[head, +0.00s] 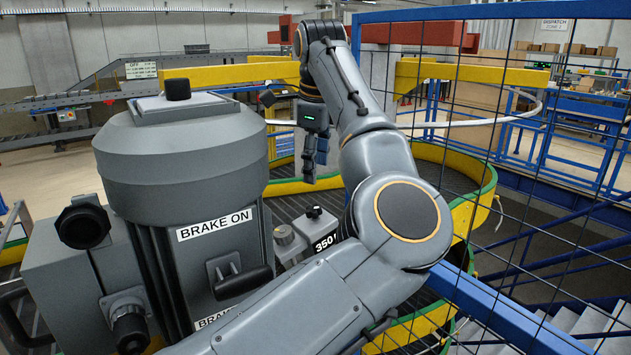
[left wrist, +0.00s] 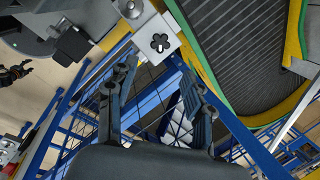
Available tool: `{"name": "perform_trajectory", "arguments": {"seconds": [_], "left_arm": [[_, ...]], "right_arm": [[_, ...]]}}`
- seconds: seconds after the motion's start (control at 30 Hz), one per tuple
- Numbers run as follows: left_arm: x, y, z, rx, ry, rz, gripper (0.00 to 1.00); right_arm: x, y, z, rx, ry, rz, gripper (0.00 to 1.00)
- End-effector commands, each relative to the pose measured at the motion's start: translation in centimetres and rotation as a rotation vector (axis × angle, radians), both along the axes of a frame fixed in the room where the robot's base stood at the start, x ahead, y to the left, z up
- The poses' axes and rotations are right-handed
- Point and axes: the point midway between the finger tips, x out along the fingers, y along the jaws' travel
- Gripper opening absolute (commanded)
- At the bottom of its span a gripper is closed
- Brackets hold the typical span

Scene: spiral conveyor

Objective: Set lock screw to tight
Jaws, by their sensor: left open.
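A grey block with a "350" label (head: 326,242) stands beside the big grey motor housing in the head view. A small black knob (head: 313,211) sits on it, with a round grey knob (head: 283,236) to its left. In the left wrist view, a pale block carries a dark lobed knob (left wrist: 160,43). No label shows which of these is the lock screw. My left gripper (head: 309,172) hangs above and behind the block, apart from it. In the wrist view its fingers (left wrist: 158,72) are spread and empty below the lobed knob. A dark claw-like shape (left wrist: 16,75), possibly my right gripper, shows at the left edge.
The motor housing (head: 185,150) bears a "BRAKE ON" label and a black-handled lever (head: 242,282). The curved conveyor with yellow and green sides (head: 470,205) passes behind. A blue-framed mesh fence (head: 500,300) stands close on the right, with stairs beyond it.

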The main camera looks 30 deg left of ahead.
Motion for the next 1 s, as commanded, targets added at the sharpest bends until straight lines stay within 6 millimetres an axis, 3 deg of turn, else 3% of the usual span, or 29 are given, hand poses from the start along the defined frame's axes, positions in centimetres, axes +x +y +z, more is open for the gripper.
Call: {"name": "perform_trajectory", "arguments": {"seconds": [0.47,0.8,1.0], "left_arm": [[-0.2,-0.1,1.1,-0.002,0.001,0.009,0.52],[0.8,1.0,3.7,-0.124,0.035,0.412,0.52],[1.0,1.1,2.5,-0.147,0.046,0.508,0.52]], "right_arm": [[0.0,0.0,0.3,0.0,0.0,0.0,0.5],[0.0,0.1,7.2,0.001,0.0,0.0,0.5],[0.0,0.1,7.6,0.001,0.0,-0.001,0.5]]}}
